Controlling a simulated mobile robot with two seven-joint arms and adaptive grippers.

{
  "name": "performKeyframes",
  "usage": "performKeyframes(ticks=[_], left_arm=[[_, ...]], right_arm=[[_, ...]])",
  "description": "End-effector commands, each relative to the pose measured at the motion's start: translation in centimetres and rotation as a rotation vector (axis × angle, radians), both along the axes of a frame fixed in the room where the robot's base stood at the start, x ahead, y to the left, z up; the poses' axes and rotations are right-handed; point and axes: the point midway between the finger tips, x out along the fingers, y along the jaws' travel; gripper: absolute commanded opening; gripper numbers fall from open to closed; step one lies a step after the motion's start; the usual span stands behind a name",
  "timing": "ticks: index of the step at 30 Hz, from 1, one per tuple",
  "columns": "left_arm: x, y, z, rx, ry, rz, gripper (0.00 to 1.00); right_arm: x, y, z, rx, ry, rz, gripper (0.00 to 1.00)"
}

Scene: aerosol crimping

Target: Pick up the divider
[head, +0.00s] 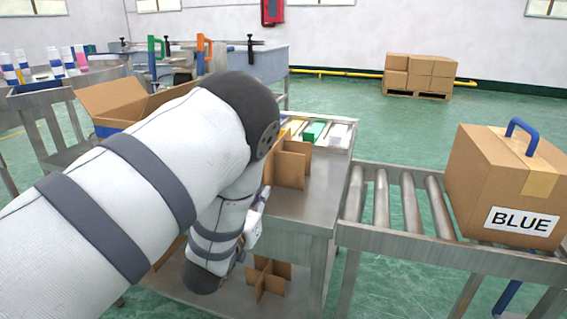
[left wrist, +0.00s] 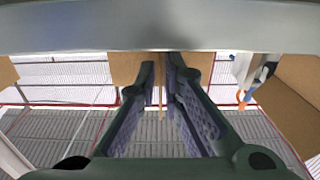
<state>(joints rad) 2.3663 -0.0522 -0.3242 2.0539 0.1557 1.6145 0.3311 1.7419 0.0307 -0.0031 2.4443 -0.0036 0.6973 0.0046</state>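A cardboard cross-shaped divider (head: 292,163) stands on the metal table, partly hidden behind my left arm. A second cardboard divider (head: 268,280) stands on the lower shelf. My left gripper (head: 257,222) is mostly hidden by my arm in the head view, near the table's front left side. In the left wrist view, its two fingers (left wrist: 160,72) are apart, with a thin upright panel edge of a cardboard divider (left wrist: 162,100) between the tips. Contact is not clear, and I cannot tell which divider this is. My right gripper is not in view.
A closed carton marked BLUE (head: 500,185) sits on the roller conveyor (head: 410,205) at the right. An open carton (head: 112,102) stands behind my left arm. Small coloured items (head: 313,131) lie at the table's back.

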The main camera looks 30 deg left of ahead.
Motion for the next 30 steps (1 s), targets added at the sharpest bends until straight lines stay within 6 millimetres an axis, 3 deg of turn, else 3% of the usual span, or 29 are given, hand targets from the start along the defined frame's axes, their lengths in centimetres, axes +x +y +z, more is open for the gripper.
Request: performKeyframes(ticks=[12, 19, 21, 30], left_arm=[[6.2, 1.6, 0.5, 0.0, 0.002, -0.001, 0.08], [6.4, 1.7, 0.6, -0.001, 0.003, 0.0, 0.08], [6.4, 1.7, 0.6, -0.001, 0.003, 0.0, 0.0], [6.4, 1.7, 0.6, 0.0, 0.002, 0.0, 0.0]], right_arm=[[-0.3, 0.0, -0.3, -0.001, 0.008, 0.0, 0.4], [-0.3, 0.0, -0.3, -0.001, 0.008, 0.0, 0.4], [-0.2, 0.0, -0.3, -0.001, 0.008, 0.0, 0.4], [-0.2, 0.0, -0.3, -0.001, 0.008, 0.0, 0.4]])
